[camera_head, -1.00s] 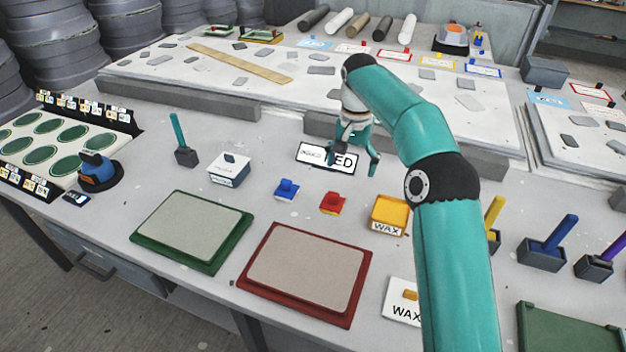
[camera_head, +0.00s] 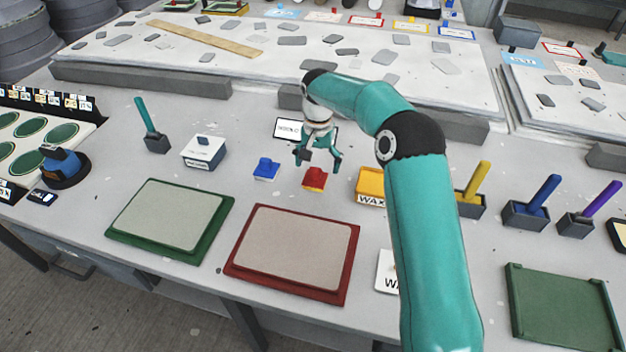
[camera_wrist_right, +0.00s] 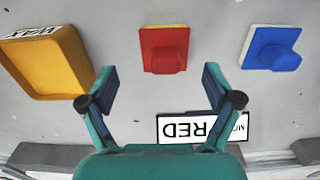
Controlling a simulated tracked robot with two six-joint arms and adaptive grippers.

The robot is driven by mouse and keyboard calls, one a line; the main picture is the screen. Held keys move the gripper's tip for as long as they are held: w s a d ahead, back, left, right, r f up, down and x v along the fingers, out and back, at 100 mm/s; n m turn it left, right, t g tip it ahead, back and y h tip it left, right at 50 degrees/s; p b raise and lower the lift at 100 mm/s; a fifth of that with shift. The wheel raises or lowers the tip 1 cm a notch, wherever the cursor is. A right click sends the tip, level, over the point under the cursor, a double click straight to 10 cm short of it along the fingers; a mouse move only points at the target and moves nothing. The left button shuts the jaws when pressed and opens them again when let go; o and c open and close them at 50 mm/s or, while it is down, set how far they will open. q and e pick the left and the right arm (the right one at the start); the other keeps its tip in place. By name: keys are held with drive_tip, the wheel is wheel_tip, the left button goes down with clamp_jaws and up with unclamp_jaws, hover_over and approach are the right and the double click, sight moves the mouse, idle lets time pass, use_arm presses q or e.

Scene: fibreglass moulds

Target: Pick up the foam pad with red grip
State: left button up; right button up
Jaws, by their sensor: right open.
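The foam pad with red grip (camera_head: 314,179) sits on the table behind the red-framed board. In the right wrist view the red pad (camera_wrist_right: 165,49) lies ahead of the fingertips, between the yellow tray and the blue pad. My right gripper (camera_head: 319,163) is open and empty, just behind and above the red pad in the head view. Its two fingers also show in the wrist view (camera_wrist_right: 163,88), apart from the pad. A similar foam pad with blue grip (camera_head: 265,169) sits to the left. My left gripper is not in view.
A yellow wax tray (camera_head: 371,186) stands right of the red pad. The red-framed board (camera_head: 293,254) and green-framed board (camera_head: 170,222) lie in front. A white label card (camera_head: 288,128) lies behind the gripper. Brushes in holders, such as the blue one (camera_head: 532,205), stand to the right.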

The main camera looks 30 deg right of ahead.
drive_tip(key=shift+w+a+f+p, duration=0.15)
drive_tip(key=shift+f+p, duration=0.15)
drive_tip(key=shift+f, duration=1.05)
drive_tip(key=shift+w+f+p, duration=0.1)
drive_tip(key=shift+f+p, duration=0.2)
drive_tip(key=shift+f, duration=1)
drive_tip(key=c, duration=1.3)
drive_tip(key=shift+o, duration=0.2)
drive_tip(key=shift+r, duration=0.1)
drive_tip(key=shift+r, duration=0.45)
wheel_tip(320, 180, up, 11)
wheel_tip(320, 180, up, 8)
drive_tip(key=p, duration=0.1)
hover_over(315, 169)
